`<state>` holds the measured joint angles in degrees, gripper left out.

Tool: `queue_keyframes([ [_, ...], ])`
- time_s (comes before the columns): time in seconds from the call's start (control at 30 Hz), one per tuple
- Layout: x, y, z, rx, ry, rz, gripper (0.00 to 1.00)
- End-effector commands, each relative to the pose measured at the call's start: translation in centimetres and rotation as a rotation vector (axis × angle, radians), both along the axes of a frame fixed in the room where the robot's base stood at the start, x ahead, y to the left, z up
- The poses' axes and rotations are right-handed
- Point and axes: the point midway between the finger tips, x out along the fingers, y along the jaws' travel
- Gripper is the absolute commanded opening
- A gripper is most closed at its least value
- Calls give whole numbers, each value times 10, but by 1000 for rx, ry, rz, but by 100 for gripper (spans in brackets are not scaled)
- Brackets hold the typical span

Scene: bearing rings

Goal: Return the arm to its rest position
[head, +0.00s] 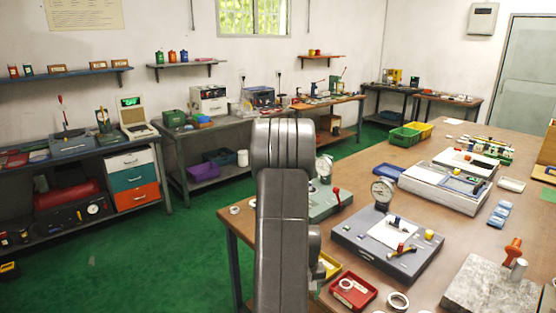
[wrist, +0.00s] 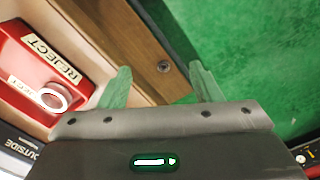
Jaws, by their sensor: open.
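My arm (head: 283,220) stands upright at the middle of the head view, in front of the left end of the wooden table (head: 460,140). My gripper is hidden behind it there. In the wrist view my gripper (wrist: 160,88) shows two greenish fingers spread apart with nothing between them. It is above the table edge, with green floor beyond. A red reject tray (wrist: 30,75) lies to the left of the fingers, apart from them, with a bearing ring (wrist: 53,97) inside. The red tray also shows in the head view (head: 354,302).
The table holds a gauge on a grey base (head: 345,238), a granite block (head: 485,290), a loose ring (head: 398,301) and a yellow tray (head: 329,263) close to my arm. Benches (head: 150,145) line the back wall. Green floor (head: 110,250) is clear at the left.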

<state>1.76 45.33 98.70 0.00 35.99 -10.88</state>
Motion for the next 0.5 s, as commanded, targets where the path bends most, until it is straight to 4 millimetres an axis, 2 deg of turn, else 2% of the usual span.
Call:
queue_keyframes([
  [0.1,5,21,-13,0,3,-35,58],
  [0.3,12,51,-31,0,2,-96,58],
  [0.5,14,68,-43,0,0,-136,58],
])
